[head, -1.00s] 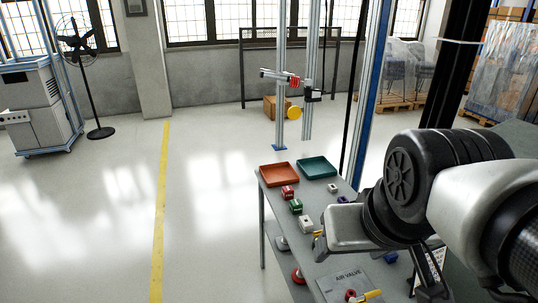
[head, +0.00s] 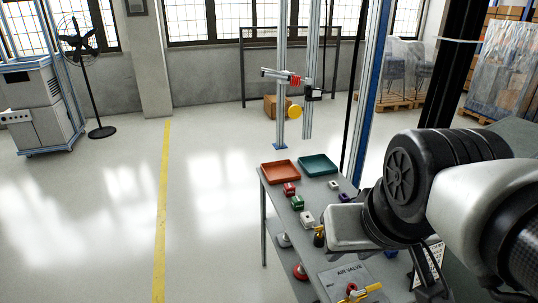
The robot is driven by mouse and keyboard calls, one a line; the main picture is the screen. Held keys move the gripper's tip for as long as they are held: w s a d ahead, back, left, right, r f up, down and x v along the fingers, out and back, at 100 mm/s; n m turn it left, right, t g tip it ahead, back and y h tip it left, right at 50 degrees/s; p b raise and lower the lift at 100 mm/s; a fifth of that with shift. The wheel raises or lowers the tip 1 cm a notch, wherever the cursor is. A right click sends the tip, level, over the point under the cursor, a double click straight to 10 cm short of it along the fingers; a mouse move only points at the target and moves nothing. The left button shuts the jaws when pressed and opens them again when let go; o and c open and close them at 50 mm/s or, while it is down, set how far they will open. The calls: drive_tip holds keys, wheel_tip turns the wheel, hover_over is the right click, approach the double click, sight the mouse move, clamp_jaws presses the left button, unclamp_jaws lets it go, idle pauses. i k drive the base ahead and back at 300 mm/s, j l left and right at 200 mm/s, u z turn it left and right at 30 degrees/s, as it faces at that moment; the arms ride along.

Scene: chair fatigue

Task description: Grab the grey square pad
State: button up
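I cannot make out a clearly grey square pad in the head view. Small blocks stand on the grey table (head: 273,197): a red one (head: 289,189), a green one (head: 297,203), a pale white-grey one (head: 306,219) and another pale one (head: 334,184). A purple-blue piece (head: 344,198) lies at the edge of my arm. My gripper is mostly hidden behind my pale wrist link. A dark and yellow part (head: 319,237) shows below that link, near the nearer pale block; I cannot tell whether it is a fingertip. Whether the gripper is open or holding anything is not visible.
An orange-red tray (head: 264,176) and a teal tray (head: 333,173) sit at the table's far end. An air valve panel (head: 338,281) is at the near end. A test frame post (head: 281,60) rises beyond the table. Open floor (head: 205,200) lies left.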

sight(284, 238)
drive_tip(key=k, duration=0.9)
drive_tip(key=k+z, duration=0.1)
drive_tip(key=z, duration=0.75)
drive_tip(key=k+z, duration=0.15)
drive_tip(key=z, duration=0.3)
drive_tip(key=i+j, duration=0.2)
drive_tip(key=j, duration=0.45)
drive_tip(key=i+j, duration=0.2)
drive_tip(key=j, duration=0.5)
drive_tip(key=i+j, duration=0.2)
drive_tip(key=j, duration=0.45)
drive_tip(key=i+j, duration=0.2)
drive_tip(key=j, duration=0.5)
drive_tip(key=i+j, duration=0.15)
drive_tip(key=j, duration=0.5)
drive_tip(key=i+j, duration=0.2)
drive_tip(key=j, duration=0.5)
drive_tip(key=i+j, duration=0.2)
drive_tip(key=j, duration=0.45)
drive_tip(key=i+j, duration=0.2)
drive_tip(key=j, duration=0.5)
drive_tip(key=z, duration=0.05)
